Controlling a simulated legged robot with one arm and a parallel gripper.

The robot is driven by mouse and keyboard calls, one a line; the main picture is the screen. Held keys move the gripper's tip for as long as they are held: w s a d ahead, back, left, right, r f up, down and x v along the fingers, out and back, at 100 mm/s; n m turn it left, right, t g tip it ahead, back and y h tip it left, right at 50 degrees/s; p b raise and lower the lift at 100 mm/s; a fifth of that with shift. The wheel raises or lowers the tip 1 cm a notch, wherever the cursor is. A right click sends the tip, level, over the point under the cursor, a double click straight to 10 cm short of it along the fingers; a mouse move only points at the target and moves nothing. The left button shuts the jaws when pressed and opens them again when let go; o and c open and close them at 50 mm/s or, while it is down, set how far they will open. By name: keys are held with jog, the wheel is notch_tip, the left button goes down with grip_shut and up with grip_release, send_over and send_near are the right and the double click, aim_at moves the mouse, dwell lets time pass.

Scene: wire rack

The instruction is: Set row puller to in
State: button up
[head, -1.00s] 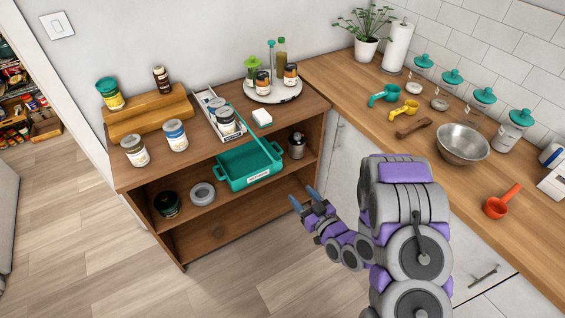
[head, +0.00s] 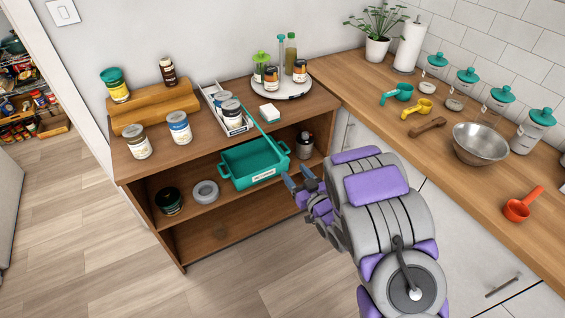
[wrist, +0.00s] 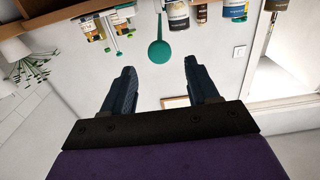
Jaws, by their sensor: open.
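A narrow white tray (head: 238,128) with a short row of jars stands on top of the wooden shelf unit. A thin teal rod (head: 262,132), which looks like the row puller, runs from the tray's side toward the shelf's front edge. A round teal end on a stem (wrist: 159,50), likely the same puller, shows in the upside-down wrist view, ahead of and between my fingers. My gripper (head: 299,178) is open and empty, in front of the unit's right side, right of the teal bin. The fingers (wrist: 158,84) are apart and do not touch the puller.
A teal bin (head: 253,183) sits on the middle shelf, its front sticking out. A dark jar (head: 304,145) stands right of it. A small white-and-teal block (head: 269,114) and a turntable with bottles (head: 298,89) stand on top. The counter (head: 440,110) lies to the right.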

aim_at(286, 162)
jog(key=b+x, duration=0.1)
jog(key=x, duration=0.8)
grip_shut()
dwell(0.4)
